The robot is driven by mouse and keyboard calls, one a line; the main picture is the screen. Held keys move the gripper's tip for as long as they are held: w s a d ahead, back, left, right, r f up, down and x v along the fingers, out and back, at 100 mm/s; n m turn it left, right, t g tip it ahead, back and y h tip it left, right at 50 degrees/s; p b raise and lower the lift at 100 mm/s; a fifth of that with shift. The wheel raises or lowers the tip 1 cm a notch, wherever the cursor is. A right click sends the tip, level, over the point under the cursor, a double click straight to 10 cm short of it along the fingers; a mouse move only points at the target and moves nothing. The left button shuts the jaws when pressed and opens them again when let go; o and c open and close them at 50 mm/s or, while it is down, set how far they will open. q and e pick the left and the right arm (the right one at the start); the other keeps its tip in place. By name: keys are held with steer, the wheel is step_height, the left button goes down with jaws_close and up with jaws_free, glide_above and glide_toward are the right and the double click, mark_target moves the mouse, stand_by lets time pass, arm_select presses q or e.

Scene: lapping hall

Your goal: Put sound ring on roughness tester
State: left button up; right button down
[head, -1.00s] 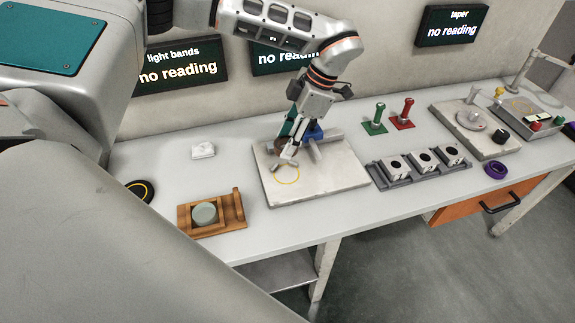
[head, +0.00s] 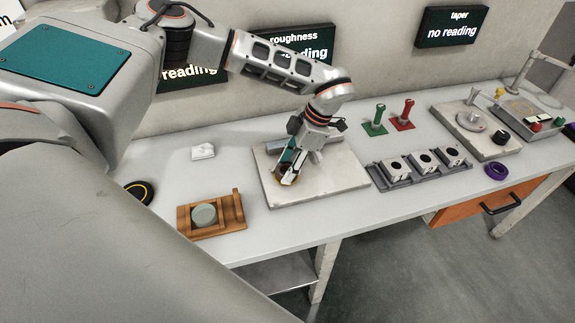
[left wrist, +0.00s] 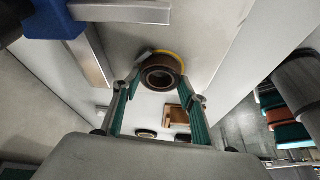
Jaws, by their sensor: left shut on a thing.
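My left gripper (head: 288,177) is over the front left part of the pale slab of the roughness tester (head: 338,180). In the left wrist view its two fingers (left wrist: 166,84) are shut on a brown ring (left wrist: 161,61) with a dark bore. The ring is over the yellow circle marked on the slab; a yellow arc shows beside its rim. I cannot tell whether the ring touches the slab. In the head view the gripper mostly hides the ring. The tester's blue part (left wrist: 52,20) and metal bar (left wrist: 120,13) are beside the gripper. My right gripper is not in view.
A wooden tray (head: 236,212) with a grey-green disc stands left of the slab. A rack with several square blocks (head: 422,163) is on its right. Green (head: 377,120) and red (head: 403,117) stands are behind that rack. A purple ring (head: 497,170) lies farther right.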

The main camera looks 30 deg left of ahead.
arm_select(q)
steer(key=shift+f, duration=0.15)
steer(key=o, duration=1.2)
steer(key=shift+o, duration=0.2)
steer(key=v, duration=1.2)
steer(key=shift+s, duration=0.1)
